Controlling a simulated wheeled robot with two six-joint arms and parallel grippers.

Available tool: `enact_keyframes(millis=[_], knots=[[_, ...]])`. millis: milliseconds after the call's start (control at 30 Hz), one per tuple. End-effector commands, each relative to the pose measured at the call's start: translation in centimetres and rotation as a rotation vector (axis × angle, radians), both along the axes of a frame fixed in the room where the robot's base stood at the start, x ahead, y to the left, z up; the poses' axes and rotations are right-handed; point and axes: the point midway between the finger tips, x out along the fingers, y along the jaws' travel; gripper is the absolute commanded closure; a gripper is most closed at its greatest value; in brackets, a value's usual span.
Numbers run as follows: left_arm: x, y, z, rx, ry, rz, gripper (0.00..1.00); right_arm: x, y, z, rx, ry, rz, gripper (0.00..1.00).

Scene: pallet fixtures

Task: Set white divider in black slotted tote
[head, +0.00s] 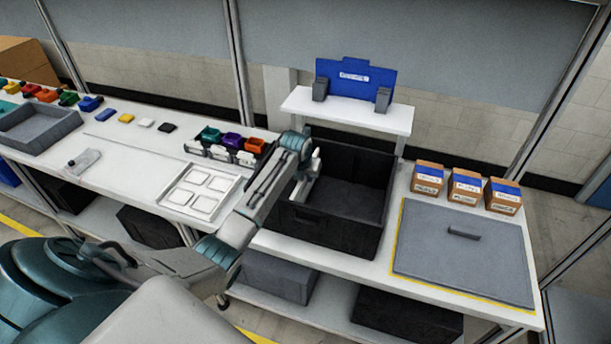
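The black tote (330,226) stands open on the white bench, right of centre. Its visible floor looks empty, and its slots are too small to make out. My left gripper (303,188) is at the tote's left end, pointing down over its inner left side. The wrist hides the gap between its fingers, so I cannot tell whether it is open or holds something. I cannot make out a white divider anywhere. A blue panel (354,78) with a white label stands upright between grey holders on a white shelf behind the tote. My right gripper is not in view.
A grey lid-like panel (440,263) with a handle lies right of the tote, before several labelled boxes (464,188). Left of the tote are a white tray (178,197) with square pads and a rack of coloured bins (232,141). A grey tray (40,128) stands far left.

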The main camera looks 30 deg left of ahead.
Motion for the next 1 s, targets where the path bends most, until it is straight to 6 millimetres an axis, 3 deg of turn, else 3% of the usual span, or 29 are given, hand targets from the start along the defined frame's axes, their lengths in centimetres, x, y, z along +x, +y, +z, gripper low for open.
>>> enact_keyframes(millis=[33, 100, 133, 567, 1000], knots=[[0.0, 0.0, 0.0, 0.0, -0.001, 0.0, 0.76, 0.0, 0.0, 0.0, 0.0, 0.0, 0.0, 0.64], [0.0, 0.0, 0.0, 0.0, -0.001, 0.0, 0.62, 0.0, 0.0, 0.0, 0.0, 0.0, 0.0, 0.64], [0.0, 0.0, 0.0, 0.0, -0.001, 0.0, 0.6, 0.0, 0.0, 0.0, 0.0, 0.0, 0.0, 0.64], [-0.4, -0.1, 0.9, 0.001, -0.002, -0.001, 0.6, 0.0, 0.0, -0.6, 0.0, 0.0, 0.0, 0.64], [-3.3, -0.7, 8.1, 0.002, -0.005, -0.001, 0.6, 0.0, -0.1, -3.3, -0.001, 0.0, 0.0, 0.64]])
